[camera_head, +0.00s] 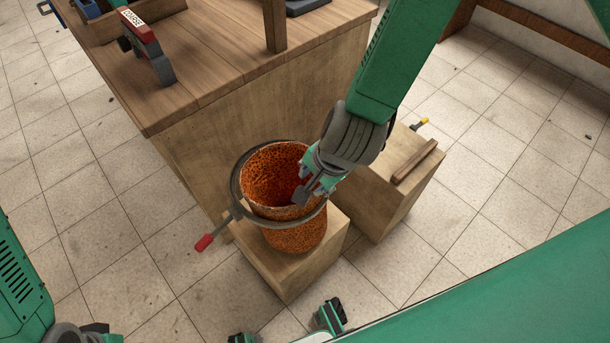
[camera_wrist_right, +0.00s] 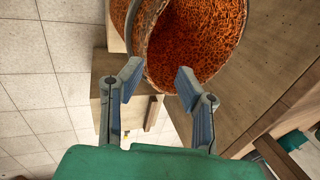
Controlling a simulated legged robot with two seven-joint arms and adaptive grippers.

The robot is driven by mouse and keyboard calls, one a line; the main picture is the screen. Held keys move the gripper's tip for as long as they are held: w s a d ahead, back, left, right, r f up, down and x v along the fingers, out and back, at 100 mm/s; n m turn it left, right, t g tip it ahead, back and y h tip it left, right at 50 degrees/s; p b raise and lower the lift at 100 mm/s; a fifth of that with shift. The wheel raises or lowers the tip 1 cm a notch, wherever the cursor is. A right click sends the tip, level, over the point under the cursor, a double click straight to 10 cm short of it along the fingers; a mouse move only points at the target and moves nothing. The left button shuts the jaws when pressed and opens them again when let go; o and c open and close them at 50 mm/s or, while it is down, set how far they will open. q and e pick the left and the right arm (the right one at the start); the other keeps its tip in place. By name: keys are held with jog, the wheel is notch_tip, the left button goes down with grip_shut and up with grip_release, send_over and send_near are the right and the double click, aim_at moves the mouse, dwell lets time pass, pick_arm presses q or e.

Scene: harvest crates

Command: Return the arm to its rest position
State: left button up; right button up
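My right arm comes in from the upper right of the head view. Its gripper (camera_head: 308,190) is at the right rim of an orange, mottled pot (camera_head: 297,236). In the right wrist view the two fingers of this gripper (camera_wrist_right: 158,80) are apart, with the pot's rim and hollow (camera_wrist_right: 195,45) just beyond them. No held thing shows between them. My left arm enters at the lower left of the head view. Two separated dark fingertips at the bottom edge look like my left gripper (camera_head: 285,327), open and empty; the rest is cut off.
A grey ring with a red handle (camera_head: 204,243) encircles the pot. The pot stands on a wooden block (camera_head: 284,275). Another block (camera_head: 395,205) beside it bears a wooden strip (camera_head: 414,161). A wooden bench (camera_head: 190,80) with a red-topped clamp (camera_head: 139,27) stands behind. Tiled floor lies open around.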

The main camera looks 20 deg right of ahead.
jog(key=shift+s+r, duration=0.1)
jog(key=shift+r, duration=0.1)
jog(key=s+d+f+n+g, duration=0.1)
jog(key=s+d+f+n, duration=0.4)
jog(key=s, duration=0.4)
jog(key=s+d+f+n+g+h, duration=0.1)
jog(key=s+d+f+n+g, duration=0.1)
jog(key=s+d+f+n, duration=0.3)
jog(key=s+d+n, duration=0.3)
jog(key=s+n, duration=0.1)
jog(key=shift+d, duration=0.2)
